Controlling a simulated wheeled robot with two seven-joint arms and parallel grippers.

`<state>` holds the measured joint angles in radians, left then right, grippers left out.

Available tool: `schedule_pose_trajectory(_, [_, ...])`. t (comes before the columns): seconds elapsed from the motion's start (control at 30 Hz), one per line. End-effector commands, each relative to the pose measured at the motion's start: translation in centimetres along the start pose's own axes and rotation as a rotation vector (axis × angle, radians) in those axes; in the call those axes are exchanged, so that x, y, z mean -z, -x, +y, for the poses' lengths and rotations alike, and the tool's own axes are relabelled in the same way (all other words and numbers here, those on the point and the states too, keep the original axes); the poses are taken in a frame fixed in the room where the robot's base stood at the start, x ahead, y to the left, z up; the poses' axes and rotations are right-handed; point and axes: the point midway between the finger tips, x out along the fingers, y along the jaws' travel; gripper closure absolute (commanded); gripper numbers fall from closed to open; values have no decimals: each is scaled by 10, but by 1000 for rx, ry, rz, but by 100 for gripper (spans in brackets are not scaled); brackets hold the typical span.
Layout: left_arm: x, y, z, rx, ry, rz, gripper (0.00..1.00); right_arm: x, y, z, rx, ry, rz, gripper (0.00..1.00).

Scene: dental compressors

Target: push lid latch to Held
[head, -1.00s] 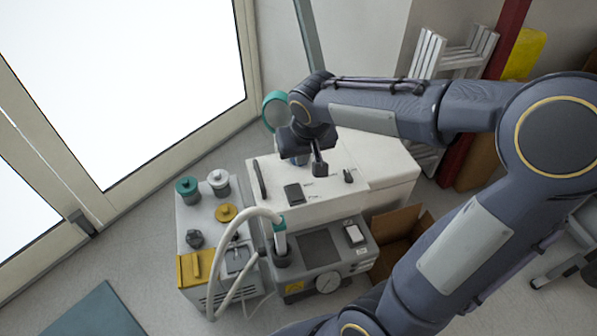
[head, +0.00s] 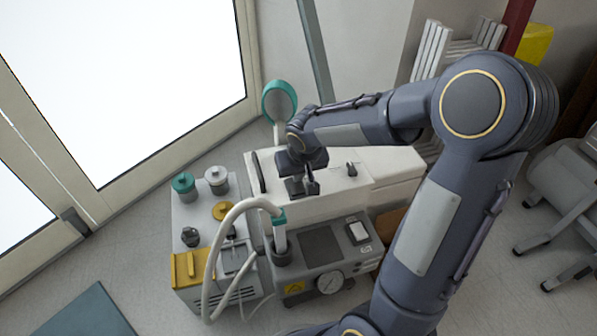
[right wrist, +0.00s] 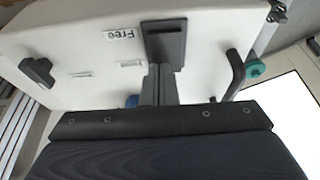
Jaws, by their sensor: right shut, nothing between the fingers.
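The white compressor housing (head: 392,165) stands in the middle of the head view. The lid latch, a dark square tab (head: 294,187), sits on its top. In the right wrist view the latch (right wrist: 165,38) is a dark plate beside a label reading "Free" (right wrist: 130,35). My right gripper (head: 312,188) is shut and empty, pointing down right beside the latch. In the wrist view its fingertips (right wrist: 160,72) overlap the latch's near end; I cannot tell whether they touch it. No "Held" label is readable. My left gripper is not in view.
A dark handle (head: 257,172) and a small black knob (head: 351,169) stand on the same top. A teal-rimmed round mirror (head: 279,102) stands behind.

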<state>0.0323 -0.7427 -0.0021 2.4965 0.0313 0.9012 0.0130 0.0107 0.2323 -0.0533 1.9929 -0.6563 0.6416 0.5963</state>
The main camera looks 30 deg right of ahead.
Motion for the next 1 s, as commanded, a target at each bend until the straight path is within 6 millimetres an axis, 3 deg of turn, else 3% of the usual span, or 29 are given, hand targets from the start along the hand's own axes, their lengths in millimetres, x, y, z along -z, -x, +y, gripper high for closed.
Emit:
schedule_pose_trajectory(0.53, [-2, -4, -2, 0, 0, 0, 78, -1, -6, 0, 0, 1, -6, 100])
schedule_pose_trajectory(1.0, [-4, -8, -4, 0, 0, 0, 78, -18, -1, 0, -2, 0, -13, 100])
